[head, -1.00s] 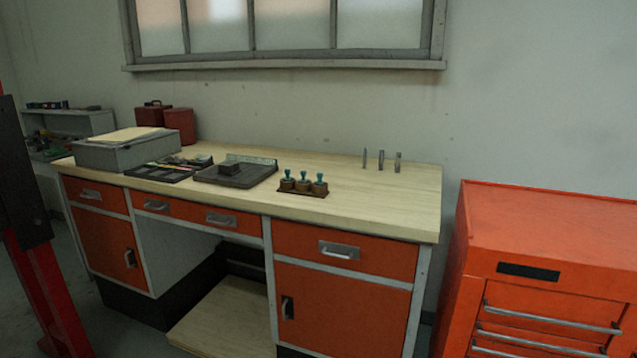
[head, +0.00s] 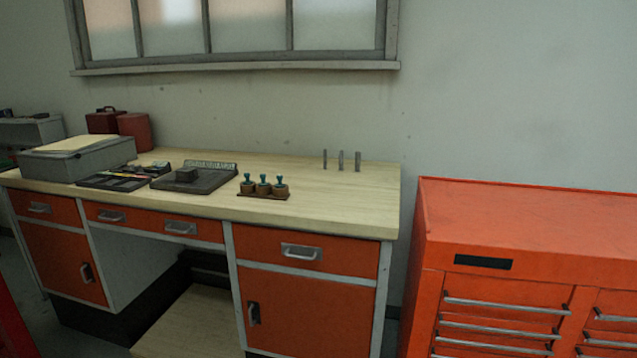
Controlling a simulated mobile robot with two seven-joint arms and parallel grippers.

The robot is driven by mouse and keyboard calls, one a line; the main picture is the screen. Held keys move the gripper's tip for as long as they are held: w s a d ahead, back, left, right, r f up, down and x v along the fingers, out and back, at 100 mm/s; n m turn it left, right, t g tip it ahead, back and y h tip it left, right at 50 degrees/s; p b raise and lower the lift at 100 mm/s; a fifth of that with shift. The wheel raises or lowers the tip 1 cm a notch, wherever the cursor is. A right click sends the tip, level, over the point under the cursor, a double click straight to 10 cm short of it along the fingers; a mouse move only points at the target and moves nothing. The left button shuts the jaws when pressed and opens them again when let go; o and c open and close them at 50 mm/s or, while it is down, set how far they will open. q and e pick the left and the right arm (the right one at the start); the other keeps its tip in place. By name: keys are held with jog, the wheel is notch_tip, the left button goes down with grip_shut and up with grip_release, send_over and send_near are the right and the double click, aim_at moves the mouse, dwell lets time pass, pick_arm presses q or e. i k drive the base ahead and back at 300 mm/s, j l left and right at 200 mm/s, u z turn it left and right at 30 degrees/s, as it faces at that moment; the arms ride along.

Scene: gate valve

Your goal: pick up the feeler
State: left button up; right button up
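No other thing in view is clearly a feeler. Neither of my grippers is in view.
A rack of three teal-handled stamps (head: 264,186) stands near the bench's front edge. Left of it are a dark block plate (head: 205,182), a dark tray (head: 108,180) and a grey box (head: 75,160). An orange tool cabinet (head: 530,210) stands at the right. The bench's right end is mostly clear.

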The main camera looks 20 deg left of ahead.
aim_at(280, 178)
jog(key=j+z, duration=0.6)
jog(key=z, duration=0.15)
jog(key=j+z, duration=0.35)
jog(key=j, duration=0.45)
jog(key=k+j, duration=0.1)
jog(key=j, duration=0.35)
jog(key=k+j+z, duration=0.1)
jog(key=j, duration=0.35)
jog(key=k+j, duration=0.1)
jog(key=j, duration=0.4)
jog(key=k+j+z, duration=0.1)
jog(key=j, duration=0.35)
jog(key=k+j, duration=0.1)
jog(key=j, duration=0.35)
jog(key=z, duration=0.05)
